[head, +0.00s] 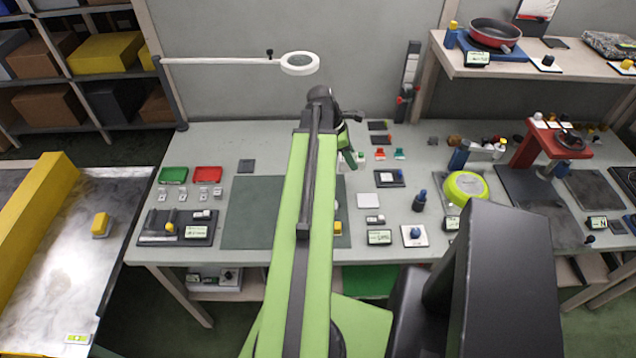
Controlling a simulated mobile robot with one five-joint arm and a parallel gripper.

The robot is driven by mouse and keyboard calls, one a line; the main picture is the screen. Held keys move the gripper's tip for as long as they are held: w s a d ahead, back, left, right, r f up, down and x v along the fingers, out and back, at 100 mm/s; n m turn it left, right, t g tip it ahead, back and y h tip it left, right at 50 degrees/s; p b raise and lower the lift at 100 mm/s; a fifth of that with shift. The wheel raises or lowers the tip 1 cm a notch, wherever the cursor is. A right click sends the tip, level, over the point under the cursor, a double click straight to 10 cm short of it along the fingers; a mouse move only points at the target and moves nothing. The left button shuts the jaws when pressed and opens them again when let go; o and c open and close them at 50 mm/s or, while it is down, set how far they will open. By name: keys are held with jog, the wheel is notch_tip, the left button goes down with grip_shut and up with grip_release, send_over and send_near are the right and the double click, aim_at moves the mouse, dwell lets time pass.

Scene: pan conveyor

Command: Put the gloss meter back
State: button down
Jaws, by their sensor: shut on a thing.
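My gripper (349,157) is at the far end of my green arm, over the bench behind the green mat. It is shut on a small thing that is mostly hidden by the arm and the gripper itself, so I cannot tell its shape. I cannot pick out the gloss meter for certain. A dark tray (150,240) with a yellow-knobbed piece (169,228) and a label lies at the bench's left front. The green mat (250,212) is partly covered by my arm, with a small yellow piece (338,228) at its right edge.
Green (173,175) and red (207,175) trays lie at the back left. Labelled instruments and a white plate with a blue knob (415,234) crowd the right. A ring lamp (299,63) overhangs the back. A red press (550,145) stands right; a conveyor (55,270) is left.

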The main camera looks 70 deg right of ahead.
jog(key=w+f+b, duration=0.1)
jog(key=w+f, duration=0.1)
jog(key=w, duration=0.1)
jog(key=w+a+f+b, duration=0.1)
jog(key=w+f+b, duration=0.1)
jog(key=w, duration=0.1)
jog(key=w+a+f+b, duration=0.1)
jog(key=w+f+b, duration=0.1)
jog(key=w, duration=0.1)
jog(key=shift+w+f, duration=0.2)
jog(key=shift+w, duration=0.45)
notch_tip(320, 180, down, 4)
jog(key=b, duration=0.4)
jog(key=shift+f+b, duration=0.2)
jog(key=shift+b, duration=0.2)
jog(key=shift+r, duration=0.25)
jog(key=shift+f, duration=0.2)
jog(key=c, duration=0.9)
grip_release()
jog(key=shift+a, duration=0.1)
